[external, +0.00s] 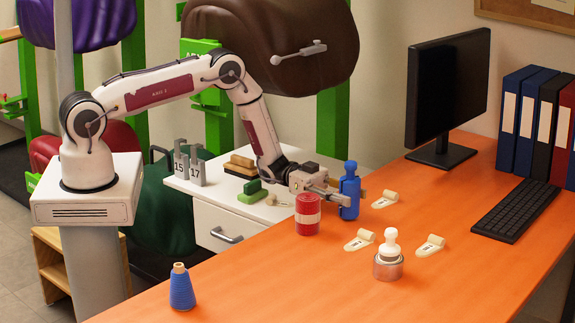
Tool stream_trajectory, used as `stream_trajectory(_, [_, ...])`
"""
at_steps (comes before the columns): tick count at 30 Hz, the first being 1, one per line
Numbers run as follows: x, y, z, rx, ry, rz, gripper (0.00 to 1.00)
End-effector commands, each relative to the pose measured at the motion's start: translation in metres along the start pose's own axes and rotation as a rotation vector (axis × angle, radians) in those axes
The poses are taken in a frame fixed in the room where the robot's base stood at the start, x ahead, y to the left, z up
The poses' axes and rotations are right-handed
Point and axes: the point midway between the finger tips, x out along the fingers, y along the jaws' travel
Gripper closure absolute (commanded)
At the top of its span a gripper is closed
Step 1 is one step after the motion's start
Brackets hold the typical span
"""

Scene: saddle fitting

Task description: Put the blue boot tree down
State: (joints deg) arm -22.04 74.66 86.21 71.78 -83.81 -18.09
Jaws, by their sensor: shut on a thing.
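The blue boot tree (350,196) is upright at the far side of the orange desk, a bottle-like shape with a narrower top. My gripper (341,193) reaches it from the left and is shut on its body. The fingers hide part of its left side. I cannot tell from this view whether its base touches the desk or hangs slightly above it.
A red can (308,222) stands close to the left of the boot tree. Pale tags (384,199) lie around it, and a white-knobbed metal tin (388,268) stands in front. A blue thread cone (182,290) is at front left. The orange desk's (270,280) front middle is clear.

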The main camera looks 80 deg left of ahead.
Motion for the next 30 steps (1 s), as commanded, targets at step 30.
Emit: stream_trajectory(30, [0.0,0.0,-0.09,0.001,0.0,0.0,0.93])
